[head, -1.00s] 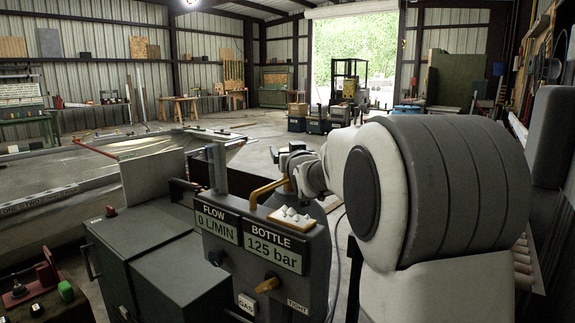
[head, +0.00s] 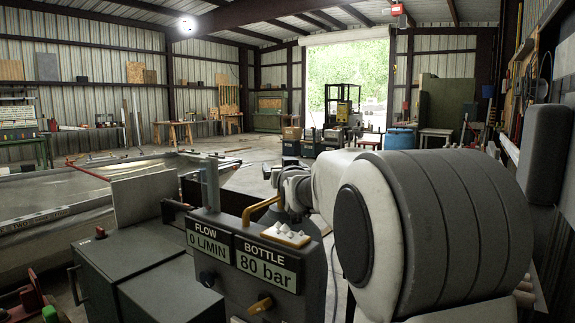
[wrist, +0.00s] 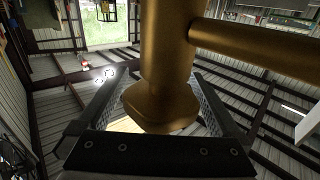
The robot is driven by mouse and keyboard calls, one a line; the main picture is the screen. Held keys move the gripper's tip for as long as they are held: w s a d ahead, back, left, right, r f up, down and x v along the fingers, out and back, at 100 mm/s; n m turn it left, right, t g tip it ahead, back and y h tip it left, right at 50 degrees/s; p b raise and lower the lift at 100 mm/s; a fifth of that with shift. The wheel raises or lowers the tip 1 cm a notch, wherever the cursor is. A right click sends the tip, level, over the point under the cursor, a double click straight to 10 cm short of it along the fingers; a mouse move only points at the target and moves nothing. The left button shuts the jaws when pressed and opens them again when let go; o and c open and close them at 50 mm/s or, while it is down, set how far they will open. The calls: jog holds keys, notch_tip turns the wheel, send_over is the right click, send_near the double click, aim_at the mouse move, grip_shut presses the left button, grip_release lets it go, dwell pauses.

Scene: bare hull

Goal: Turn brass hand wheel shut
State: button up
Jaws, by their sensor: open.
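In the wrist view a brass-coloured stem (wrist: 168,50) with a side pipe (wrist: 260,48) fills the middle. It ends in a wider, rounded brass part (wrist: 160,108), which may be the hand wheel. My gripper (wrist: 162,98) is open, with one finger on each side of this part; I cannot tell whether they touch it. In the head view a bent brass pipe (head: 259,208) rises behind a grey panel, close to my wrist. The panel hides my fingers and any wheel there. The panel's displays read FLOW 0 L/MIN (head: 208,246) and BOTTLE 80 bar (head: 265,270).
A small brass knob (head: 260,305) is on the panel's front. A tray with white pieces (head: 286,235) sits on its top. A dark cabinet (head: 140,262) stands at its left. Open floor (head: 240,150) lies behind, towards the bright doorway (head: 350,75).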

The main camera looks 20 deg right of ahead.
jog(key=r, duration=0.1)
jog(key=r+p, duration=0.1)
jog(key=r, duration=0.2)
jog(key=shift+s+d+r, duration=0.15)
jog(key=shift+d+r, duration=0.1)
jog(key=shift+r, duration=0.1)
jog(key=s+d+r+p, duration=0.6)
jog(key=s+d, duration=0.1)
jog(key=d, duration=0.1)
jog(key=shift+s+r+p, duration=0.2)
jog(key=shift+s+p, duration=0.15)
